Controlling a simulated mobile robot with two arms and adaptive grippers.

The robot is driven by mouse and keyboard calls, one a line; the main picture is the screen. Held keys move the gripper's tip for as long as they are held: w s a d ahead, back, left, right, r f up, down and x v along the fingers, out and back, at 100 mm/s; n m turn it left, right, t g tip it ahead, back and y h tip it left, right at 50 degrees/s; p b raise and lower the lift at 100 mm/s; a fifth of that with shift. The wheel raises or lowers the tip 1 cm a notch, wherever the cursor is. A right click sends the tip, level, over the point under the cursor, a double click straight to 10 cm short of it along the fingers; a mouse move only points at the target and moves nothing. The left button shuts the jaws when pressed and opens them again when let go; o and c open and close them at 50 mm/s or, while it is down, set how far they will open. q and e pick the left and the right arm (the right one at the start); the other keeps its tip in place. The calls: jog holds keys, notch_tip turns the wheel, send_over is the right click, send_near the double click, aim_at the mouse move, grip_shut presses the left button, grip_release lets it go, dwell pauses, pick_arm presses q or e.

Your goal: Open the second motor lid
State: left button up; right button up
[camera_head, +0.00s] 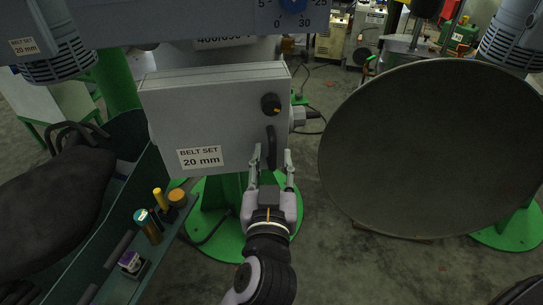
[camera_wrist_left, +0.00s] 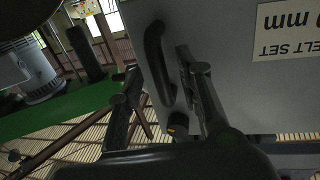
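A grey box-like lid (camera_head: 215,120) with a "BELT SET 20 mm" label stands in the middle of the head view. A black bar handle (camera_head: 271,148) sits upright near its right edge, below a round black knob (camera_head: 270,104). My left gripper (camera_head: 271,158) is at the handle's lower end, its two fingers spread on either side of it. The left wrist view shows the handle (camera_wrist_left: 156,55) between and ahead of the open fingers (camera_wrist_left: 160,95). Contact with the handle is not visible. The lid looks closed. My right gripper is not in view.
A large round dark disc (camera_head: 435,150) fills the right side. At the left are a dark green trough-like holder (camera_head: 115,265) with small bottles (camera_head: 148,225) and a black sack-like shape (camera_head: 50,215). A green stand base (camera_head: 215,235) is below the box. A cable plug (camera_head: 305,115) juts from the box's right side.

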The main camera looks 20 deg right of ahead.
pick_arm(q)
grip_shut()
dwell(0.8)
